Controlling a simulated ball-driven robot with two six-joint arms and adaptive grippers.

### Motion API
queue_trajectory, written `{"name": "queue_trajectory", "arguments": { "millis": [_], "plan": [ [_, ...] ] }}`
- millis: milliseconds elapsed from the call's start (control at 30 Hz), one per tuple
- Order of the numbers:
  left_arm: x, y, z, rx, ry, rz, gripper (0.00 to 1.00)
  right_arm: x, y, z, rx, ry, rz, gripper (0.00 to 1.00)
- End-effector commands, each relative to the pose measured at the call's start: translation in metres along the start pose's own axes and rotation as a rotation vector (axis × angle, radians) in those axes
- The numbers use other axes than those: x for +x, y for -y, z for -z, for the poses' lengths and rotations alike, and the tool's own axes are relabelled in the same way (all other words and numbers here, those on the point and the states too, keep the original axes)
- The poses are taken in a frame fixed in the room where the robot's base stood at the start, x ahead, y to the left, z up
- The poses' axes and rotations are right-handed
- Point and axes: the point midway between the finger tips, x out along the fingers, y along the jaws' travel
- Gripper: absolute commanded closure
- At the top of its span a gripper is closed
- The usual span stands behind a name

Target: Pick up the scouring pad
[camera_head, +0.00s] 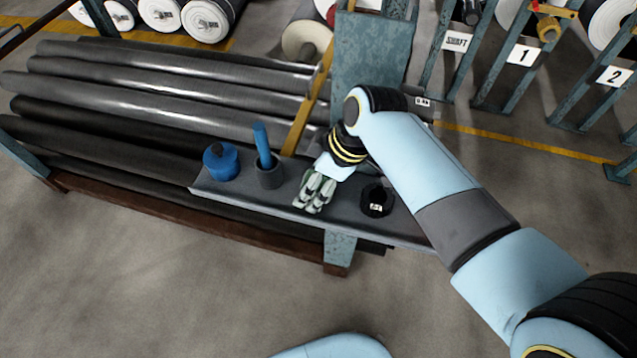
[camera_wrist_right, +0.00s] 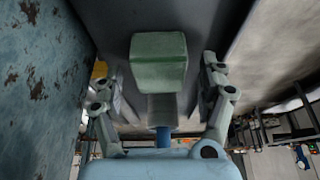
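The scouring pad (camera_wrist_right: 158,62) is a pale green block on the dark grey shelf. In the right wrist view it sits upper middle, between the two spread fingers of my right gripper (camera_wrist_right: 161,88), with a gap on each side. In the head view my right gripper (camera_head: 314,194) points down over the shelf (camera_head: 225,191), between a grey cup and a black roll; the pad is not clearly distinguishable there, with the gripper in front. My right gripper is open and empty. My left gripper is not in view.
A grey cup (camera_head: 269,175) with a blue stick (camera_head: 262,145) and a blue round container (camera_head: 221,162) stand left of the gripper. A black tape-like roll (camera_head: 377,201) lies to its right. Long dark rolls (camera_head: 150,95) fill the rack behind. A blue post (camera_head: 367,50) rises behind the shelf.

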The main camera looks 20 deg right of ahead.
Motion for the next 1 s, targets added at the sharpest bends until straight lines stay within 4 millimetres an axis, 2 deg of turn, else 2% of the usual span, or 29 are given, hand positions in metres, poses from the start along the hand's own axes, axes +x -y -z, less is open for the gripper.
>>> {"name": "queue_trajectory", "arguments": {
  "millis": [67,500,767,867,1000],
  "plan": [
    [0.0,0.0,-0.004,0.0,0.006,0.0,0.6,0.0,0.0,0.0,0.0,0.0,0.0,0.34],
    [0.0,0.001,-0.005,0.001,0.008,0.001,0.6,0.0,0.0,0.0,0.0,0.0,0.0,0.9],
    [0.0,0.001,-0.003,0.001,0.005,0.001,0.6,-0.003,0.0,0.001,0.0,-0.001,-0.001,0.9],
    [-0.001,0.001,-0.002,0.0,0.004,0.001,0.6,-0.01,0.0,0.004,-0.001,-0.001,-0.001,0.9],
    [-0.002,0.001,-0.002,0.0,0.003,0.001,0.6,-0.03,-0.001,0.013,-0.002,-0.003,-0.003,0.9]
  ]
}}
